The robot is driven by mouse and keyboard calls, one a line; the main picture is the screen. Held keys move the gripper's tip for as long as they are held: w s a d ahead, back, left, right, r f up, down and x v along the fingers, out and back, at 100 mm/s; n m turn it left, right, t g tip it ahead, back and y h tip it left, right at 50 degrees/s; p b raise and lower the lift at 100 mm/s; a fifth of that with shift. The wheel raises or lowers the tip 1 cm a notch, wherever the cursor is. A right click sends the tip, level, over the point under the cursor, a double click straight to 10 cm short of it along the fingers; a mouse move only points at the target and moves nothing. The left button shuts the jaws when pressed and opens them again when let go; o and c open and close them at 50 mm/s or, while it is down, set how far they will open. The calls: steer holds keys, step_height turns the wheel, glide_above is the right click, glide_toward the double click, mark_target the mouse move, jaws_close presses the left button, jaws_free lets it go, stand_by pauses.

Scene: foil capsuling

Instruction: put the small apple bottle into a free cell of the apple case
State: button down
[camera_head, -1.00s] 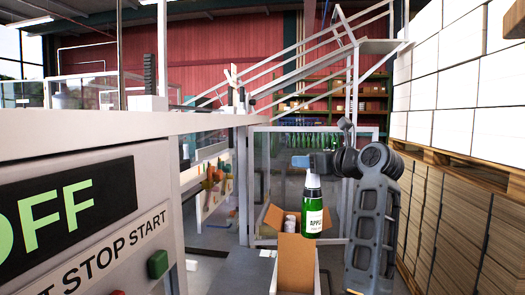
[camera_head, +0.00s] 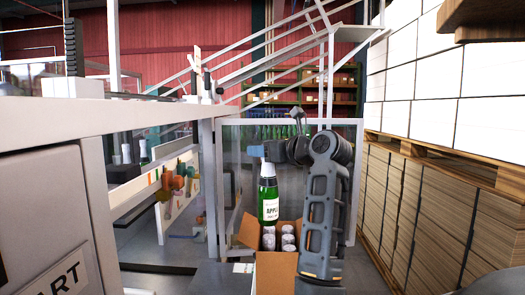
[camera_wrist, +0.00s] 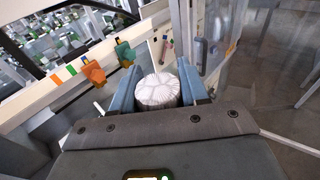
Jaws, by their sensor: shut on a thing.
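The small green apple bottle (camera_head: 268,200) has a white label reading APPLE and a pale foil top. It hangs upright from my gripper (camera_head: 265,150) in the head view. My gripper is shut on its top; in the wrist view the white foil cap (camera_wrist: 158,91) sits between the two blue fingers. The open cardboard case (camera_head: 276,272) stands below, with several pale-capped bottles (camera_head: 288,243) inside. The held bottle appears above or behind the case's left part in the picture; its base is hidden or close to the rim. I cannot tell which cells are free.
A glass-panelled frame (camera_head: 352,180) stands behind the case. Stacked cartons on pallets (camera_head: 420,200) line the right side. A grey machine with a panel (camera_head: 50,225) fills the left. Orange and teal tools (camera_wrist: 92,72) hang on a pale board beside my gripper.

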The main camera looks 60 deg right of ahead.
mark_target(263, 170)
stand_by(0.3)
steer(key=shift+s+f+b, duration=0.1)
steer(key=shift+f+b, duration=1.1)
steer(key=shift+f, duration=1.65)
steer(key=shift+p, duration=1.2)
